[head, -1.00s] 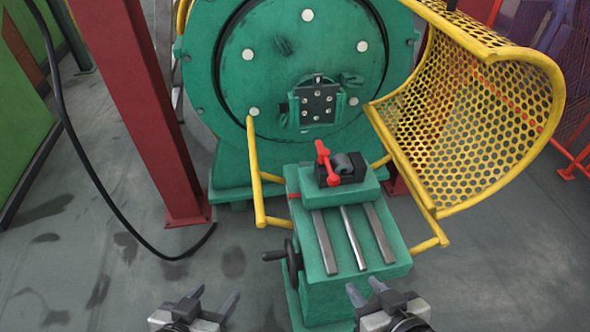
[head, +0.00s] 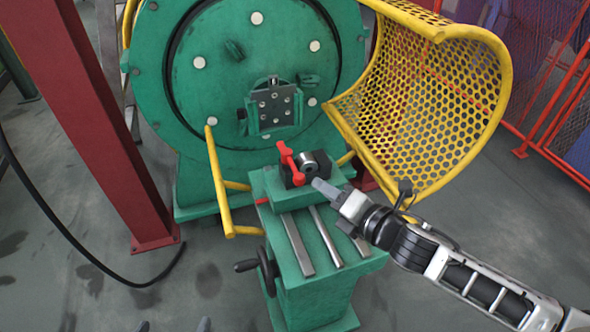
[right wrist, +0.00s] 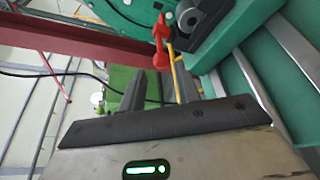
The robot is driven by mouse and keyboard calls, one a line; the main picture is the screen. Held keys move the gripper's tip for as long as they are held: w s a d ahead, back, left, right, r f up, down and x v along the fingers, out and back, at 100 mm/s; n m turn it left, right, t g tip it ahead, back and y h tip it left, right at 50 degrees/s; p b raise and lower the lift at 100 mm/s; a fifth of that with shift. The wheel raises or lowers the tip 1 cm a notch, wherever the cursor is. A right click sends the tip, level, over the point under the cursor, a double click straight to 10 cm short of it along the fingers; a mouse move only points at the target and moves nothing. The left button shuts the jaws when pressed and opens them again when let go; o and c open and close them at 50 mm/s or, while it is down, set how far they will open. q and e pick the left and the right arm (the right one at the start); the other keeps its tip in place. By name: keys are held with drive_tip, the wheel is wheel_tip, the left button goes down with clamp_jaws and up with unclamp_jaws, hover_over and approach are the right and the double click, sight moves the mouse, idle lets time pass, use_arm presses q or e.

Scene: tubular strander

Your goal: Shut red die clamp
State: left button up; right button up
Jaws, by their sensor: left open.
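The red die clamp (head: 288,161) is a red lever on the left of a dark die block (head: 310,164) on top of the green stand. It is raised and leans up and to the left. My right gripper (head: 319,185) is just right of and in front of the block, apart from the lever. In the right wrist view the red die clamp (right wrist: 160,42) shows beyond the two spread fingers of my right gripper (right wrist: 158,85), with nothing between them. Only the fingertips of my left gripper (head: 174,326) show at the bottom edge, spread and empty.
The green stand (head: 340,262) has metal rails and a dark handwheel (head: 258,267) on its left. A yellow mesh guard (head: 425,110) stands open at the right. A yellow bar (head: 217,185) rises left of the stand. A red column (head: 95,120) is further left.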

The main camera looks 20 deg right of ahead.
sight(295, 169)
drive_tip(key=x, duration=1.1)
clamp_jaws()
